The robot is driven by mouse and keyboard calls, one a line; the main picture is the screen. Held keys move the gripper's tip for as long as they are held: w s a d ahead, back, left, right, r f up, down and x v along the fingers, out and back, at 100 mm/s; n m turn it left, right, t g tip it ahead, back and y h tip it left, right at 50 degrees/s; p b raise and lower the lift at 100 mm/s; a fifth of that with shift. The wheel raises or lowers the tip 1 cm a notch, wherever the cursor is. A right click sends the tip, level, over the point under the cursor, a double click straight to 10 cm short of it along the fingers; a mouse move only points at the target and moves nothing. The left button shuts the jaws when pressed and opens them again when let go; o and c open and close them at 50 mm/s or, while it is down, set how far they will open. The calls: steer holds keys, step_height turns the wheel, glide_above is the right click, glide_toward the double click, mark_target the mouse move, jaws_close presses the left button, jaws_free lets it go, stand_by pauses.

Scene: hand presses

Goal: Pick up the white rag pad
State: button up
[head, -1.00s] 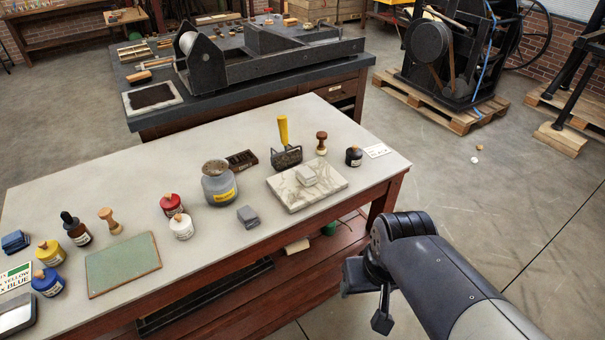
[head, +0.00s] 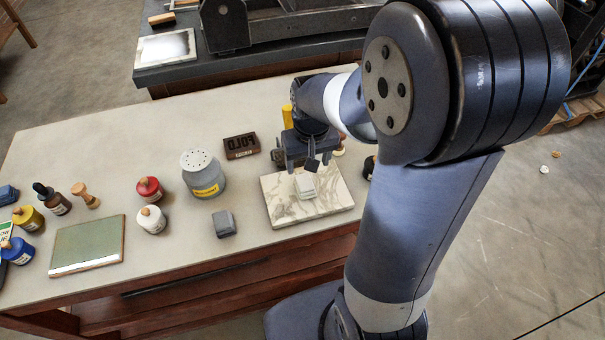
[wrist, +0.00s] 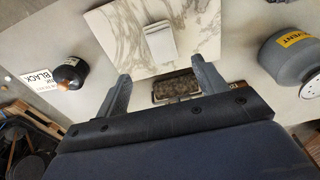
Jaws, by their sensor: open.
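The white rag pad (head: 305,186) is a small pale block lying on a veined marble slab (head: 292,216) on the bench. In the wrist view the pad (wrist: 160,41) shows near the top centre, on the slab (wrist: 104,29). My gripper (head: 303,166) is above the back part of the slab, just behind the pad in the head view. The gripper is open and does not touch the pad.
A brayer roller (wrist: 176,87) lies behind the slab, below the fingers in the wrist view. A grey solvent can (head: 204,177) stands left of the slab. A black ink bottle (wrist: 70,73) is near the slab. A grey block (head: 224,224) sits in front of the can.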

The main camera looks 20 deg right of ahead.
mark_target(306, 182)
steer(key=shift+w+a+f, duration=0.1)
steer(key=shift+w+f, duration=0.05)
steer(key=shift+f, duration=1.4)
steer(key=shift+w+d+f, duration=0.1)
steer(key=shift+w+f, duration=0.05)
steer(key=shift+f, duration=1.45)
steer(key=shift+w+a+f, duration=0.1)
steer(key=shift+w+f, duration=0.05)
steer(key=shift+f, duration=1.4)
steer(key=c, duration=1.1)
steer(key=shift+r, duration=0.15)
step_height(306, 182, up, 10)
steer(key=shift+f, duration=0.1)
steer(key=shift+c, duration=0.3)
